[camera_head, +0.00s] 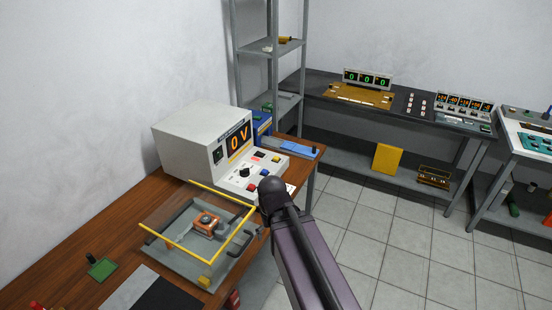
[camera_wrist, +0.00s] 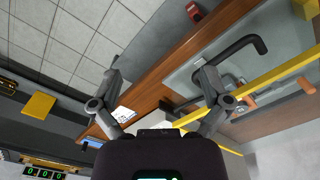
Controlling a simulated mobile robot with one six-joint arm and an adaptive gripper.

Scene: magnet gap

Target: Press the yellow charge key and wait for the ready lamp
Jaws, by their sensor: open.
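In the head view, a cream power unit (camera_head: 190,140) stands on the wooden bench against the wall, its orange display (camera_head: 238,138) reading "0 V". Its sloped front panel (camera_head: 236,183) carries a black knob (camera_head: 244,172) and several small coloured keys. A small yellow key (camera_head: 276,159) shows near the panel's upper right. I cannot tell which spot is the ready lamp. My arm covers the panel's lower right corner, and my gripper is not clearly visible there. In the wrist view, my gripper (camera_wrist: 160,76) has its fingers spread wide, with nothing between them.
A yellow rail frame (camera_head: 180,250) surrounds a grey fixture with a copper-coloured part (camera_head: 207,222) in front of the unit. A blue device (camera_head: 287,147) sits behind the panel. A shelf rack (camera_head: 273,75) stands in the corner. Tiled floor is open at right.

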